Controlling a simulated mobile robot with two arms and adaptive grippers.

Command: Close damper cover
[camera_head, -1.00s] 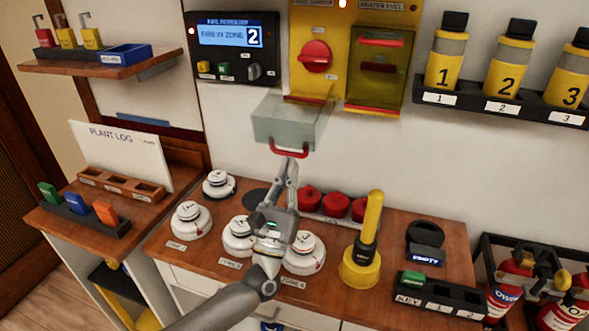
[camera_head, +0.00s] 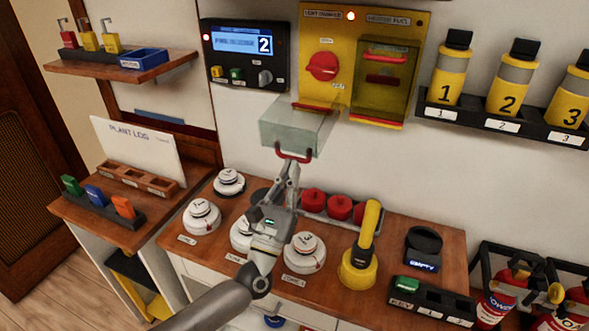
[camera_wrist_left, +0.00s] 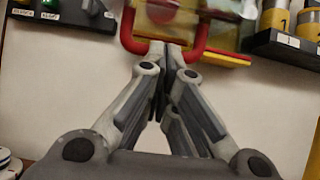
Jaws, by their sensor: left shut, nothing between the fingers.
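The damper cover (camera_head: 290,135) is a clear box hanging open, sticking out from the lower edge of the yellow vent damper panel (camera_head: 312,30). Its red handle (camera_head: 280,154) is at the near end. The red damper knob (camera_head: 322,66) above is uncovered. My left gripper (camera_head: 291,168) is shut and empty, its tips right at the handle's underside. In the left wrist view the red handle (camera_wrist_left: 127,30) curves around the closed fingertips (camera_wrist_left: 165,48); I cannot tell whether they touch it. My right gripper is not in view.
A second yellow panel with a closed tinted cover (camera_head: 385,85) is just right. Below are white detectors (camera_head: 305,252), red domes (camera_head: 340,207) and a yellow handheld device (camera_head: 361,268) on the wooden counter. Numbered canisters (camera_head: 508,80) stand at right. The wall behind the cover is bare.

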